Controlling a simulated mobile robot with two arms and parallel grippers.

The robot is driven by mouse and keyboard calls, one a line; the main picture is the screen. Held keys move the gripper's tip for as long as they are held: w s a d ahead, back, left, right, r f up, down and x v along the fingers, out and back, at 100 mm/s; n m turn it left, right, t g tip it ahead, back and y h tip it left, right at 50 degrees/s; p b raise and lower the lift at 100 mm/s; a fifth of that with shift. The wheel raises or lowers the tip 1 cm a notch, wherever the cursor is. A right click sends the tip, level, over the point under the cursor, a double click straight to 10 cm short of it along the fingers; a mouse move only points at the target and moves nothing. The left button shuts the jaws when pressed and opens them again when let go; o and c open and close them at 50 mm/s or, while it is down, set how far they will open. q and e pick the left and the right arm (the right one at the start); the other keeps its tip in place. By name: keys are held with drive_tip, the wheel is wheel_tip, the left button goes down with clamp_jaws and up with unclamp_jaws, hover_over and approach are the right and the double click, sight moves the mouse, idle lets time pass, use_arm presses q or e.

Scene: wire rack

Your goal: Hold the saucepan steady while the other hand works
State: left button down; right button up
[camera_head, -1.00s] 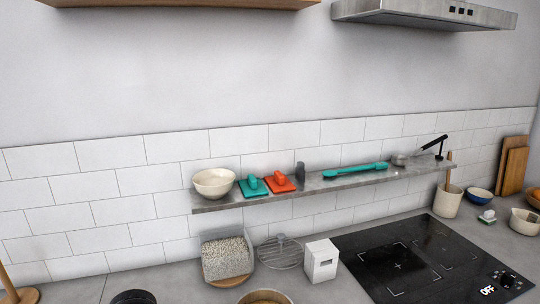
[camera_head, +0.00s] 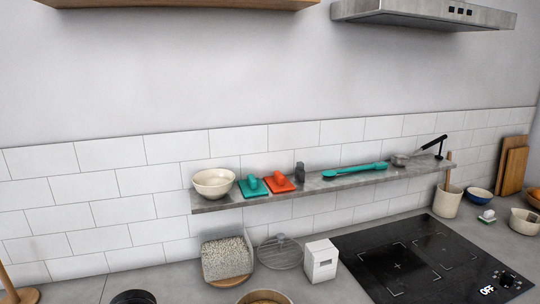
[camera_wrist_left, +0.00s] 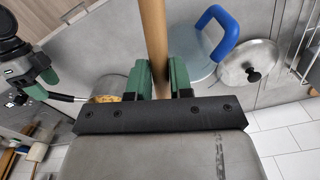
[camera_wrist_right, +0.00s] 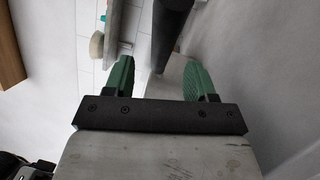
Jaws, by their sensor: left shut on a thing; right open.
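In the left wrist view a small metal saucepan (camera_wrist_left: 108,86) with yellow-brown contents stands left of my left gripper (camera_wrist_left: 163,88), its thin handle pointing left. My left gripper is shut on a round wooden rod (camera_wrist_left: 154,35), which runs out of the top of the frame; I cannot tell what it belongs to. My right gripper (camera_wrist_right: 158,80) is open in the right wrist view, with a grey surface and a dark shape beyond its fingers. Its black and green parts also show in the left wrist view (camera_wrist_left: 38,80), close to the saucepan's handle. The head view shows neither gripper.
A blue handle (camera_wrist_left: 218,30) and a round lid with a black knob (camera_wrist_left: 250,73) lie right of the rod. A shelf (camera_head: 340,181) holds a bowl (camera_head: 213,183) and utensils. A white box (camera_head: 321,260) stands beside the black cooktop (camera_head: 430,258).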

drive_tip(key=shift+w+a+r, duration=0.1)
drive_tip(key=shift+w, duration=1)
drive_tip(key=shift+w+a+r, duration=0.1)
drive_tip(key=shift+w, duration=1)
drive_tip(key=shift+c, duration=0.2)
clamp_jaws()
